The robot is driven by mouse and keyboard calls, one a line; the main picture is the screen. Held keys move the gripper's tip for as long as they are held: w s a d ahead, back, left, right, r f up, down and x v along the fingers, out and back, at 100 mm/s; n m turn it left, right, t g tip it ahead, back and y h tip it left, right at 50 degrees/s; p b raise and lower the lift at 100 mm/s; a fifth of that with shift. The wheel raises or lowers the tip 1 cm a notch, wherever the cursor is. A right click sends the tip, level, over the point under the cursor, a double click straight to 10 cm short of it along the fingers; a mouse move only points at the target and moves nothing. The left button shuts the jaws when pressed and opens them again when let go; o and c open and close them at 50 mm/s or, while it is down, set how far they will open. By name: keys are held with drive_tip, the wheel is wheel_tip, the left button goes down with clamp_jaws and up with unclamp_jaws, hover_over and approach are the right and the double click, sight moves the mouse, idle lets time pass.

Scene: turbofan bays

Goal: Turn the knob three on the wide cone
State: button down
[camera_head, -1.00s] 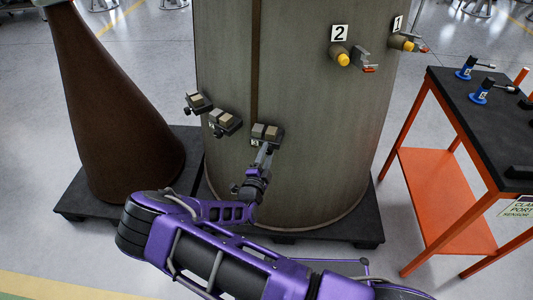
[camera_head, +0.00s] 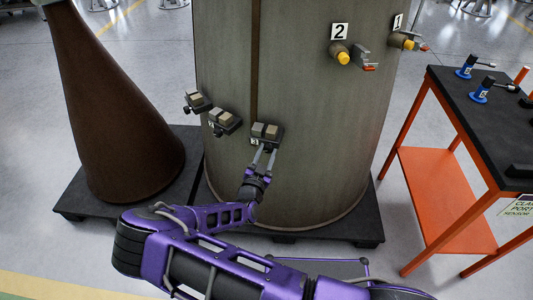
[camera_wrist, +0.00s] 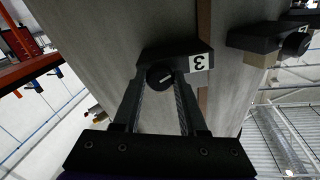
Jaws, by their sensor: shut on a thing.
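The wide cone (camera_head: 310,140) is the large grey-brown body standing in the middle. Knob three is a black round knob (camera_wrist: 160,77) with a pale mark, under a dark box (camera_wrist: 176,54) labelled 3 on the cone. In the head view that dark box (camera_head: 267,134) sits low on the cone's front. My gripper (camera_wrist: 160,84) has a finger on each side of the knob and is shut on it. In the head view my gripper (camera_head: 264,156) reaches up to the box from below; the knob itself is hidden there.
Two similar dark boxes (camera_head: 224,122) (camera_head: 198,102) sit to the left on the cone. Yellow-tipped fittings labelled 2 (camera_head: 343,56) and 1 (camera_head: 408,44) are higher right. A brown narrow cone (camera_head: 105,120) stands left. An orange cart (camera_head: 440,185) stands right.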

drive_tip(key=shift+n, duration=0.5)
drive_tip(key=shift+c, duration=2.2)
unclamp_jaws()
drive_tip(key=v, duration=1.7)
drive_tip(key=shift+s, duration=0.2)
